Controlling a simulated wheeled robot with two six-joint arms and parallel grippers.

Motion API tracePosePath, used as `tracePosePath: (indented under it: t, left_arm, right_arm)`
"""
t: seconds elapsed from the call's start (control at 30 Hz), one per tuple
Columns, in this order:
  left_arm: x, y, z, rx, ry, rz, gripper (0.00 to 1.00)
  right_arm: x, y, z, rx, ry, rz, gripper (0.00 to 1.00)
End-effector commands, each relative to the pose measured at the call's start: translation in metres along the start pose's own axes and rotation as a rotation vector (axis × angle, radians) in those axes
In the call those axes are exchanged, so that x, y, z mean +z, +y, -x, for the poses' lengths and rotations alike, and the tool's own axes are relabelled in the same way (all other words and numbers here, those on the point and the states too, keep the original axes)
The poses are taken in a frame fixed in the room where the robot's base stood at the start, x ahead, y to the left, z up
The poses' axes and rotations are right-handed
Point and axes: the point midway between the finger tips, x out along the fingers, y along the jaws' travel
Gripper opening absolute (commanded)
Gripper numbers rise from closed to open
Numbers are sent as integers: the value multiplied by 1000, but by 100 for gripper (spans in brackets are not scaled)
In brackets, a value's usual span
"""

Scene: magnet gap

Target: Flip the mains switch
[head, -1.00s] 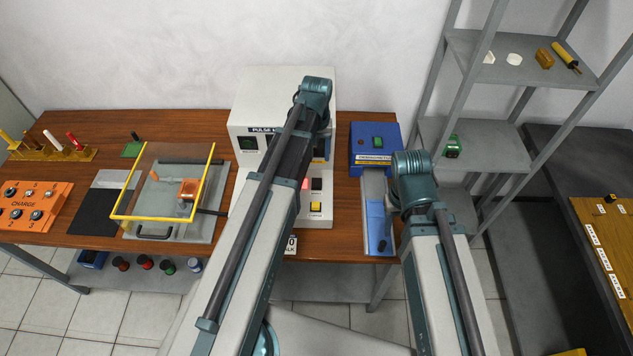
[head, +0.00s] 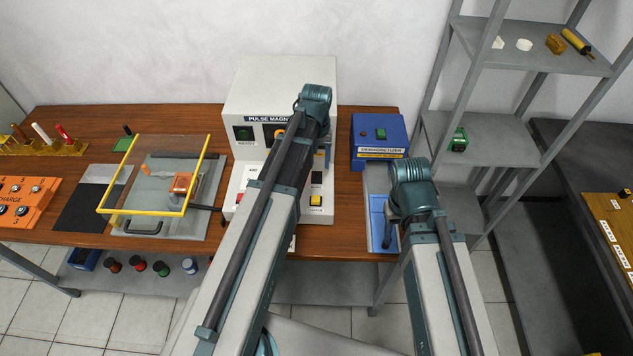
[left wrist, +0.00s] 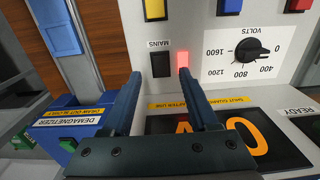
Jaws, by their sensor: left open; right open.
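The mains switch (left wrist: 160,64) is a small black rocker beside its MAINS label in the left wrist view. A lit red lamp (left wrist: 183,59) sits right beside it on the white panel of the pulse magnet unit (head: 280,85). My left gripper (left wrist: 161,77) is open and empty. Its two fingers point at the panel, with the switch showing just past and between the tips; I cannot tell whether they touch it. In the head view my left arm hides the switch and gripper. My right wrist (head: 411,182) is over the demagnetizer's rail; its fingers are hidden.
The blue demagnetizer (head: 380,135) stands right of the unit, with a blue slide (head: 378,212) on its rail. A yellow-framed guard (head: 147,212) and an orange charge box (head: 25,202) are to the left. A grey shelf rack (head: 480,130) stands at the right.

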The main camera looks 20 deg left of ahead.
Motion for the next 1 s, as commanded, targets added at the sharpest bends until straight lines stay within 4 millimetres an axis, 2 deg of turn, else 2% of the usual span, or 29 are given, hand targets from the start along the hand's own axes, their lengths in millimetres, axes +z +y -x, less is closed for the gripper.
tracePosePath:
  t: [0.03, 0.4, 0.8, 0.87, 1.0]
  left_arm:
    - [0, 0, -15, 0, 0, 0, 60]
    - [0, 0, -60, 0, 0, 0, 60]
    - [0, 0, -64, 0, 0, 0, 60]
    - [0, 0, -64, 0, 0, 0, 53]
    - [0, 0, -64, 0, 0, 0, 28]
  right_arm:
    - [-1, -1, -15, 0, 0, 0, 50]
    - [-4, -6, -60, 0, 0, 0, 50]
    - [-4, -6, -64, 0, 0, 0, 50]
    - [-4, -6, -64, 0, 0, 0, 50]
    - [-4, -6, -64, 0, 0, 0, 50]
